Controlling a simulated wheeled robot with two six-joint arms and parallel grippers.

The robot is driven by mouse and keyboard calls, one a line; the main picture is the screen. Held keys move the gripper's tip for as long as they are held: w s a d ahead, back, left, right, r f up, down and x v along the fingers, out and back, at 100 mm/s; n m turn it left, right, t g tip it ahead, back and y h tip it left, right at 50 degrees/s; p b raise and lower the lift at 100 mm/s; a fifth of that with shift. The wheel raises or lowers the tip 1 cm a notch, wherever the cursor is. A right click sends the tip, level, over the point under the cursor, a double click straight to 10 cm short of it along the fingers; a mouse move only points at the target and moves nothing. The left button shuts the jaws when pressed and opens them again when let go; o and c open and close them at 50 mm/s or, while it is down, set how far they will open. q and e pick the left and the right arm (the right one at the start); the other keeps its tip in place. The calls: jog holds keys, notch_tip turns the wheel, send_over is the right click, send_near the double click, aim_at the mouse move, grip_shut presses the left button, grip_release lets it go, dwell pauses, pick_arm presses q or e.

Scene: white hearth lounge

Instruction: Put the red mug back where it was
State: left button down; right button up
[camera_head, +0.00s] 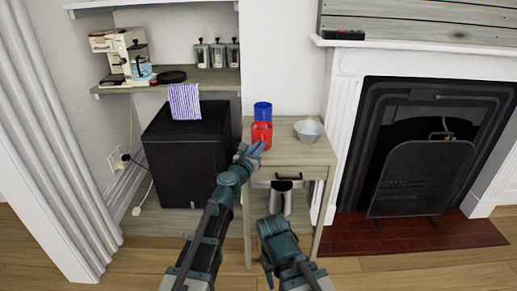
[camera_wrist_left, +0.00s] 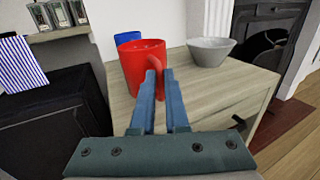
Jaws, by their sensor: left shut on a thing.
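The red mug (camera_head: 262,134) is upright at the left side of the small wooden table (camera_head: 300,157), in front of a blue mug (camera_head: 263,111). My left gripper (camera_head: 252,149) reaches it from the front. In the left wrist view the red mug (camera_wrist_left: 140,62) has its handle toward me, between the blue fingertips of my left gripper (camera_wrist_left: 159,78), which are shut on the handle. I cannot tell whether the mug's base touches the table. My right gripper (camera_head: 267,270) is low in front of the table, and its fingers are not clear enough to judge.
A grey bowl (camera_head: 308,130) stands on the table's right side. A black cabinet (camera_head: 186,150) is to the left, with a striped cloth (camera_head: 184,101) on it. A fireplace (camera_head: 425,150) is to the right. The table's front part is clear.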

pick_arm(q)
jog(key=shift+f, duration=0.15)
jog(key=c, duration=0.9)
grip_release()
jog(key=v, duration=1.2)
